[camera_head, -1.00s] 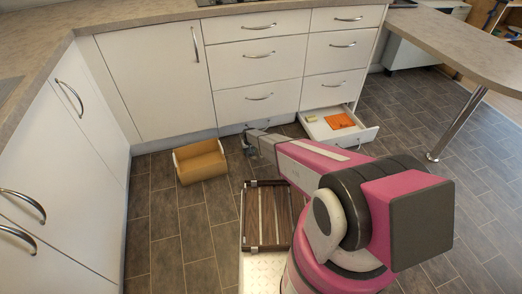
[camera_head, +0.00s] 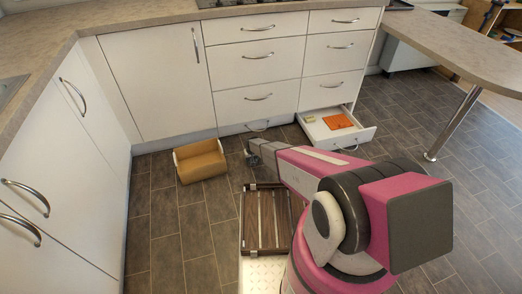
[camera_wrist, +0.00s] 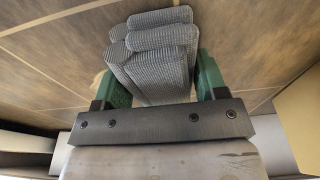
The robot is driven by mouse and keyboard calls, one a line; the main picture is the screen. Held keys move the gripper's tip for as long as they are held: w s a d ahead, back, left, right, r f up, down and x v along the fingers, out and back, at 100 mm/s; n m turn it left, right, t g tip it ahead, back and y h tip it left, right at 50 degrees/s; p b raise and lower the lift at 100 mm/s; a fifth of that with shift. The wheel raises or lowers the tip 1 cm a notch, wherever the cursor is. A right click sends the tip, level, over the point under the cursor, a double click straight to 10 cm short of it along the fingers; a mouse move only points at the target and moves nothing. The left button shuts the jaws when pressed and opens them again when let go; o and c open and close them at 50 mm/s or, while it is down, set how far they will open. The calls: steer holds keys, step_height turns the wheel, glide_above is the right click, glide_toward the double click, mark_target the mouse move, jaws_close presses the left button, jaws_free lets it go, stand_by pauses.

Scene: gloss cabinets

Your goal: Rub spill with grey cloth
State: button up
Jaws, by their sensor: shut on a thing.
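A grey ribbed cloth (camera_wrist: 155,55), rolled or folded, is clamped between the green fingers of my gripper (camera_wrist: 158,80) in the wrist view. It stands out past the fingertips, above the brown floor tiles. In the head view my gripper (camera_head: 254,158) is low over the floor, in front of the white drawer cabinets; the cloth is too small to make out clearly there. A small pale patch (camera_wrist: 97,79) shows on the floor beside the left finger in the wrist view; I cannot tell if it is the spill. No clear spill shows in the head view.
A tan box-like holder (camera_head: 200,160) stands on the floor left of my gripper. A low drawer (camera_head: 338,127) is open on the right, with an orange cloth (camera_head: 338,121) and a small yellowish item inside. A metal table leg (camera_head: 452,125) stands further right.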

steer(key=shift+w+r, duration=0.1)
steer(key=shift+r, duration=3.95)
